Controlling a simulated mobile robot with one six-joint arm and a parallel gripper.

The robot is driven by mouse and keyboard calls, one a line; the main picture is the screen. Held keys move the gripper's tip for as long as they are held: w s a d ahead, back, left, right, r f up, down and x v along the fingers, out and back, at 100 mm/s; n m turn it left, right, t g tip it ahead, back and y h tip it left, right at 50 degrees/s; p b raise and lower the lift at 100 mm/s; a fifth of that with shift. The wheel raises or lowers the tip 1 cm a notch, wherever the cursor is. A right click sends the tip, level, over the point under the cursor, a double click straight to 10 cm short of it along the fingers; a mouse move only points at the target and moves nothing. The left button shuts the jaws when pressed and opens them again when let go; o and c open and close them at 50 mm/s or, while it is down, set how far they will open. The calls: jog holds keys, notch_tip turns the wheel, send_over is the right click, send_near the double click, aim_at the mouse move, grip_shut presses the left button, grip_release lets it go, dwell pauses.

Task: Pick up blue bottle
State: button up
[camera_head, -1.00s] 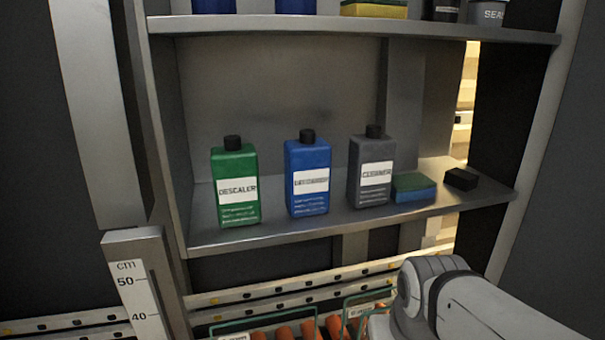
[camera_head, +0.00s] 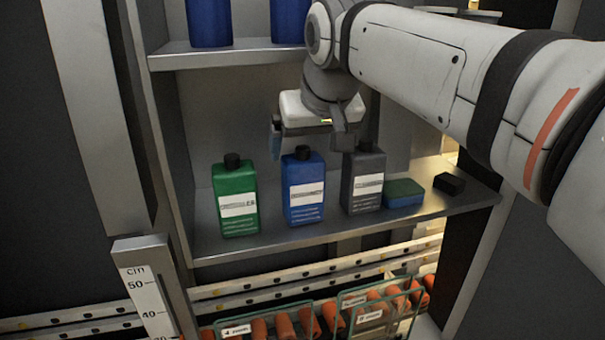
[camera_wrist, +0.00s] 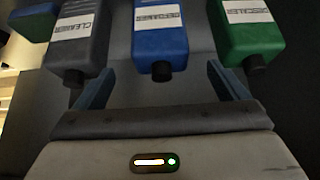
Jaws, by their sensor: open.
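The blue bottle (camera_head: 303,188) stands upright on the lower shelf between a green bottle (camera_head: 236,196) and a grey bottle (camera_head: 362,180). It has a black cap and a white label. My gripper (camera_head: 308,143) is open and empty, just above the blue bottle's cap. In the wrist view the blue bottle (camera_wrist: 160,36) is upside down in the picture, its cap pointing toward the space between the two spread fingers of my gripper (camera_wrist: 160,88). The gripper appears apart from the bottle.
A blue-green sponge (camera_head: 404,193) and a small black block (camera_head: 449,183) lie to the right on the lower shelf (camera_head: 400,222). The upper shelf (camera_head: 225,57) holds more bottles above. Orange items in baskets (camera_head: 330,318) are below.

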aim_at(305, 158)
jog(key=p+x, duration=0.1)
jog(key=x, duration=0.7)
jog(key=shift+w+r+p, duration=0.1)
jog(key=shift+r+p, duration=0.05)
jog(key=shift+p, duration=0.25)
jog(key=c, duration=1.5)
